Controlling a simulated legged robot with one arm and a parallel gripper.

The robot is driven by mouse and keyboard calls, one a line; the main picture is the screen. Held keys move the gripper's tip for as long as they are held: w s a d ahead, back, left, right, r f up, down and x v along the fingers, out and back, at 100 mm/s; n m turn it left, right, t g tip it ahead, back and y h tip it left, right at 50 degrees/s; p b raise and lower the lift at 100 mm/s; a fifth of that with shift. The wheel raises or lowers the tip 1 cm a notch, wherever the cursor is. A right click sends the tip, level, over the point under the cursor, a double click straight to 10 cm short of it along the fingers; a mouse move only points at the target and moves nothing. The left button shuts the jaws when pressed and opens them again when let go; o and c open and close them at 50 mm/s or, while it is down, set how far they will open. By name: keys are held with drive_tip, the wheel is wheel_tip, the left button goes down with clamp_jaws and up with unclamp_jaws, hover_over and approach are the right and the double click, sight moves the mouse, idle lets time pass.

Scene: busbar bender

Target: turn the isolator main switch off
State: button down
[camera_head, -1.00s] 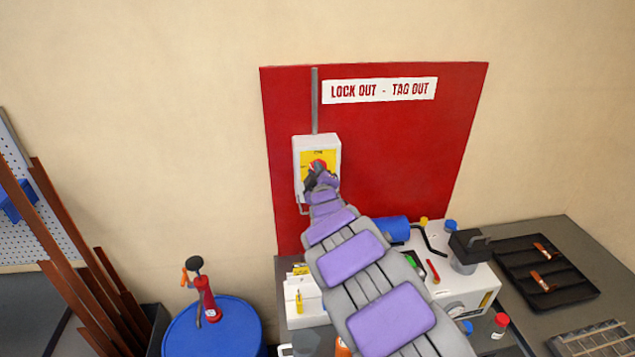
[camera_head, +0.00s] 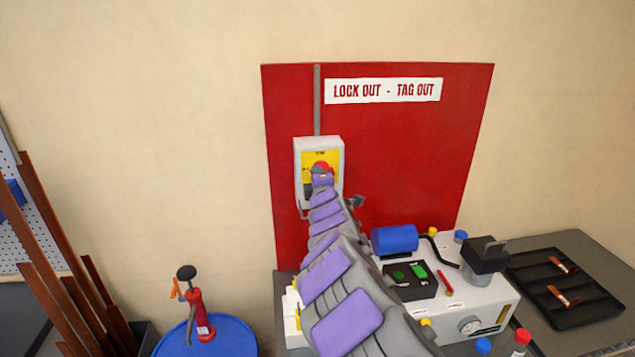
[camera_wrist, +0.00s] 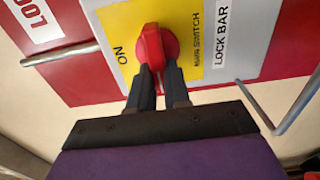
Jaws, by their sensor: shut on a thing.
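The isolator box (camera_head: 300,178) is a light grey box with a yellow plate (camera_head: 310,156), mounted on the red board. Its red rotary main switch (camera_head: 321,166) is at the plate's middle. In the wrist view the red knob (camera_wrist: 152,38) sits between the words ON and MAIN SWITCH on the yellow plate (camera_wrist: 118,22). My gripper (camera_wrist: 160,72) is shut on the knob's grip, with one dark finger on each side. In the head view my gripper (camera_head: 322,178) covers the lower part of the switch.
The red lock-out board (camera_head: 410,150) is behind the box. A bent metal lock bar (camera_wrist: 270,120) sticks out beside it. Below right stands a white bender machine (camera_head: 465,295) with a blue cylinder (camera_head: 395,239). A blue drum (camera_head: 225,335) stands at lower left.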

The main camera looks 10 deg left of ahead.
drive_tip(key=shift+f, duration=0.3)
drive_tip(key=c, duration=1.3)
unclamp_jaws()
drive_tip(key=shift+c, duration=0.2)
drive_tip(key=shift+o, duration=1.3)
drive_tip(key=shift+a+r, duration=0.1)
drive_tip(key=shift+a, duration=0.1)
drive_tip(key=shift+s+d, duration=0.1)
drive_tip(key=p+v, duration=0.2)
drive_tip(key=v, duration=1.5)
